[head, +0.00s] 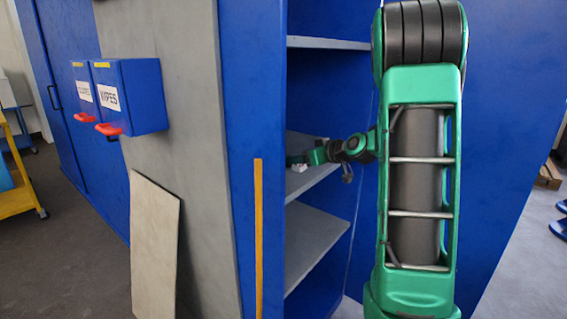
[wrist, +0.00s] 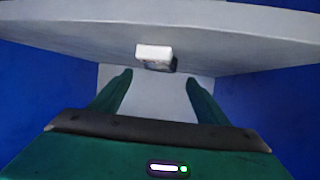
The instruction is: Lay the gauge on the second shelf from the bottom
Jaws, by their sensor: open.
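The gauge appears to be the small white block with a dark side (wrist: 154,53) in the wrist view. It rests on a grey shelf (wrist: 240,42), close to the shelf's edge. It also shows as a small white piece (head: 299,168) in the head view, on the middle visible shelf (head: 316,178) of the blue cabinet. My gripper (wrist: 158,77) is open, with its two green fingers spread and nothing between them. The gauge lies just beyond the fingertips, slightly left of centre. In the head view my gripper (head: 294,159) is small beside the gauge, and its fingers are hard to make out.
A lower grey shelf (head: 312,238) and a higher one (head: 325,43) show in the blue cabinet, both with clear visible surfaces. Blue cabinet walls (wrist: 285,100) flank my gripper. Two blue boxes (head: 140,95) hang on the grey outer side, above a leaning pale board (head: 153,240).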

